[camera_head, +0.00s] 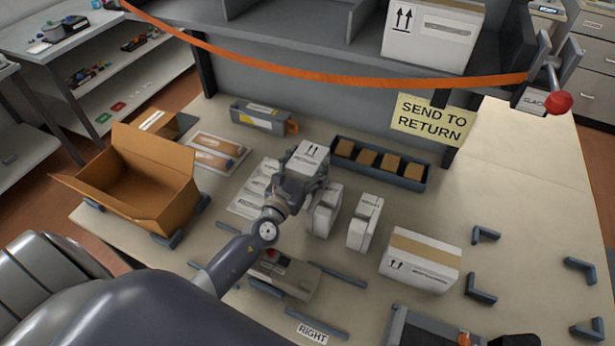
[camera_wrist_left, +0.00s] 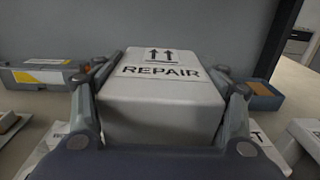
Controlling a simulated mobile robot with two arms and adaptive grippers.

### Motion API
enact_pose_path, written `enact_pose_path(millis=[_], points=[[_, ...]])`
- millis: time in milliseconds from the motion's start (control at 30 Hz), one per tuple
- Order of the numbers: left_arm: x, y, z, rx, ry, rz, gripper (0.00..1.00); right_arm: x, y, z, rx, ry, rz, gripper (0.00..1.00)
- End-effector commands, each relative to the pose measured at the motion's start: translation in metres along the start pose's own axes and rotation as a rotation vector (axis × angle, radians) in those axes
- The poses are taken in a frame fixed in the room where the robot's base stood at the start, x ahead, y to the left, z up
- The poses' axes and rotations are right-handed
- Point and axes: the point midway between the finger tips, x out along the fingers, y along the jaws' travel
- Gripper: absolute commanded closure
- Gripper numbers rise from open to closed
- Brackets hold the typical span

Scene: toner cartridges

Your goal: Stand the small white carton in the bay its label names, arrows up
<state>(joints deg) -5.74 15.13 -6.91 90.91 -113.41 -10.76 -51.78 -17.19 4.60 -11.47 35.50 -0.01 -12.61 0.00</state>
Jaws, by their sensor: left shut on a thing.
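The small white carton (camera_head: 311,153) is in my left gripper (camera_head: 303,172), above the middle of the table. In the left wrist view the carton (camera_wrist_left: 160,100) lies between the two fingers of the gripper (camera_wrist_left: 162,112). Its label reads REPAIR, with two arrows pointing to the picture's top. A yellow sign (camera_head: 432,120) reading SEND TO RETURN hangs at the front of the grey shelf unit (camera_head: 300,50). Its bays are partly cut off by the frame's top, and I see no REPAIR bay label. My right gripper does not show.
An orange strap (camera_head: 330,78) crosses in front of the shelf to a red-knobbed post (camera_head: 558,102). Two white cartons (camera_head: 323,212) (camera_head: 364,222) stand near the held one. A larger carton (camera_head: 420,260), an open brown box (camera_head: 140,185) and a blue tray (camera_head: 420,181) occupy the table. Its right side is clearer.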

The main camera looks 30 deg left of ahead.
Motion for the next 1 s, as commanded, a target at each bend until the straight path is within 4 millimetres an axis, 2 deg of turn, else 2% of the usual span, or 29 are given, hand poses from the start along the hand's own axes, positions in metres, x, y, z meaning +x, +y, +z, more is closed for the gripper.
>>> enact_pose_path(millis=[33,67,300,467,667,1000], points=[[0.000,0.000,0.000,0.000,0.000,0.000,0.88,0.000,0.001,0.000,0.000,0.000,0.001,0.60],[0.000,0.000,0.002,0.000,-0.003,0.001,0.96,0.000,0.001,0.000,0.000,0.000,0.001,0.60],[0.000,0.000,0.003,-0.001,-0.003,0.001,0.96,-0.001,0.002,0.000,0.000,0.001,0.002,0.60],[0.001,0.000,0.014,-0.004,-0.004,0.003,0.96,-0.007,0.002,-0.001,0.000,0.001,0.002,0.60],[0.001,0.000,0.046,-0.006,-0.005,0.003,0.96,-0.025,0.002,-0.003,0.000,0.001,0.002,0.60],[0.000,0.000,0.108,-0.004,-0.005,0.003,0.96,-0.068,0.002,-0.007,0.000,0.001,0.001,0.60]])
